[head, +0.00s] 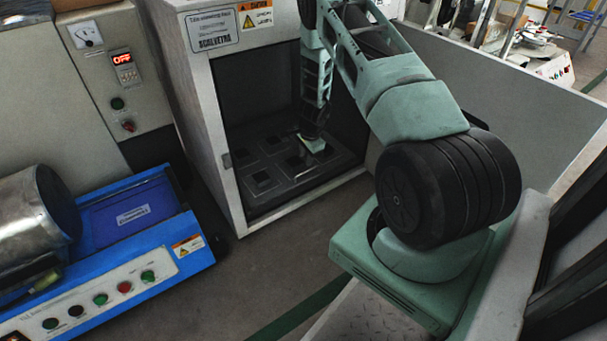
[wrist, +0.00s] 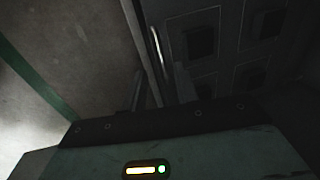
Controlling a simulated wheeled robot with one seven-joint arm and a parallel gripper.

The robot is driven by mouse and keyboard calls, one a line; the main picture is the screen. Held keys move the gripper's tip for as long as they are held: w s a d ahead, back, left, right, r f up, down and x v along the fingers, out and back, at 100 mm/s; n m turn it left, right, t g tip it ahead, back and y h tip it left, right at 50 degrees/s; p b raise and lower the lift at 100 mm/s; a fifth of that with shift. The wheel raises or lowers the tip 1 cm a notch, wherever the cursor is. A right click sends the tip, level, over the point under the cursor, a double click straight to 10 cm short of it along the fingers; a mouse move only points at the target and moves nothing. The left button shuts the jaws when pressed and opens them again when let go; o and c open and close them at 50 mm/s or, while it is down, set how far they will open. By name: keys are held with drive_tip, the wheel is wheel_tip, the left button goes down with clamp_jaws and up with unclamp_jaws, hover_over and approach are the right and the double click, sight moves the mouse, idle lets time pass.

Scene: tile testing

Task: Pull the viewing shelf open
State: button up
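The viewing shelf (head: 282,187) is a dark panel with several square recesses, low inside an open-fronted pale cabinet (head: 225,150). The shelf also shows dimly in the wrist view (wrist: 228,65), at the upper right. Its front lies close to the cabinet's front opening. My gripper (head: 313,143) is inside the cabinet opening, above the right part of the shelf. In the wrist view, a thin bright bar (wrist: 157,50) runs along the shelf's edge, just ahead of my gripper's dark fingers. The picture is too dark to tell whether they touch it or how far they are open.
A blue machine (head: 150,235) with coloured buttons and a metal drum (head: 35,215) stands at the left. A control panel (head: 115,75) reads OFF behind it. Bare floor (head: 275,250) lies before the cabinet. A pale wall panel (head: 520,110) stands at the right.

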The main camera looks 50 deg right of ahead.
sight(303, 173)
drive_tip(key=f+b, duration=0.1)
drive_tip(key=f, duration=0.2)
drive_tip(key=w+f+b, duration=0.1)
drive_tip(key=f+b, duration=0.1)
drive_tip(key=f, duration=0.2)
drive_tip(key=shift+w+d+f, duration=0.15)
drive_tip(key=shift+w+f, duration=0.05)
drive_tip(key=shift+c, duration=0.3)
clamp_jaws()
